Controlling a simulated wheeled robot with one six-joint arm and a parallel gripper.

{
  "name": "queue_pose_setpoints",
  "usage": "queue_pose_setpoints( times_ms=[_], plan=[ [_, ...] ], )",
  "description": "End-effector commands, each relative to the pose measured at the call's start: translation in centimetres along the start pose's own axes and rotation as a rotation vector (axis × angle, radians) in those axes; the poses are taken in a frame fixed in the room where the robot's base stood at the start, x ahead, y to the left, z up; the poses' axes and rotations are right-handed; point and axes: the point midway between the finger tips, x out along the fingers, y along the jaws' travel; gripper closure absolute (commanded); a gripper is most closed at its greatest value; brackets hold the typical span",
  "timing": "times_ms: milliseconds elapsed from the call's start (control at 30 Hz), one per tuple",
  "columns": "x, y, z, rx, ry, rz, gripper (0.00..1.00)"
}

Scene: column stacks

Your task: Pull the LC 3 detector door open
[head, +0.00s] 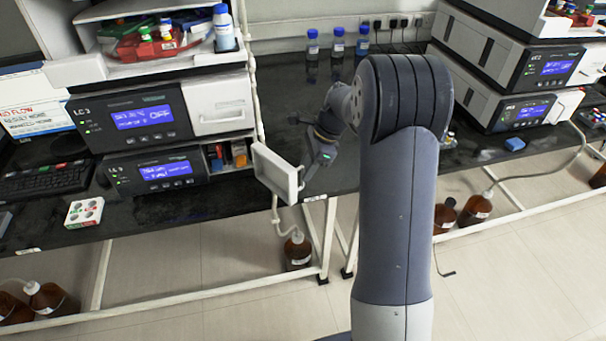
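The LC 3 stack stands at left in the head view, with an upper black-fronted unit (142,117) and a lower one (158,171). A white door panel (276,173) stands out from the stack's lower right side, swung toward the camera. The lower unit's right bay (228,156) is uncovered, with small bottles visible inside. My gripper (307,178) is just right of the door panel, by its outer edge and handle. The fingertips are small and partly hidden, so I cannot tell whether they hold the handle.
The upper unit's white door (219,104) is closed. A white vial rack (84,212) and a keyboard (45,182) lie on the black bench at left. Blue-capped bottles (338,42) stand at the back. Another stack (528,113) is at right. A brown bottle (298,250) stands on the floor below.

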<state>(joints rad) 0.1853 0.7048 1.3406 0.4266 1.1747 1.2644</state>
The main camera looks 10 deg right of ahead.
Motion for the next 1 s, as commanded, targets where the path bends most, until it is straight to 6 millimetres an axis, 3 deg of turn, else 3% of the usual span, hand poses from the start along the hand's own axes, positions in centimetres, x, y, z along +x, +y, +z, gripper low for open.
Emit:
queue_pose_setpoints(
  times_ms=[200,567,933,1000],
  plan=[
    [2.6,0.0,0.0,-0.002,0.001,0.001,0.70],
    [3.2,0.0,0.0,-0.002,0.001,-0.001,0.70],
    [3.2,0.0,0.0,-0.002,0.001,-0.001,1.00],
    [3.2,0.0,0.0,-0.002,0.001,-0.001,1.00]
  ],
)
